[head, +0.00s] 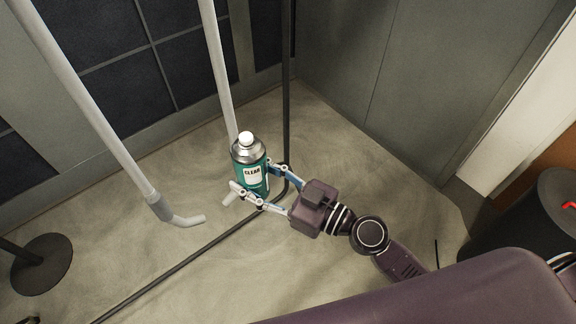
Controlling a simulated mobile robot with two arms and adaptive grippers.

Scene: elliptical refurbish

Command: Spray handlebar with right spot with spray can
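A teal spray can (241,171) with a white cap and a label reading "CLEAR" stands upright between the fingers of my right gripper (255,180). The fingers press on both sides of the can. One long white handlebar pole (215,60) comes down from the top centre and passes behind the can; a pale end shows just left of the lower finger. Another white handlebar pole (95,110) slants down at the left and ends in a grey, bent tip (180,218). No spot is clear on either bar. My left gripper is not in view.
A thin dark pole (287,80) stands behind the gripper and a dark rod (175,268) runs along the floor. A round black base (41,263) is at lower left, a dark bin (520,222) at right. Grey walls close the corner; floor right of the gripper is bare.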

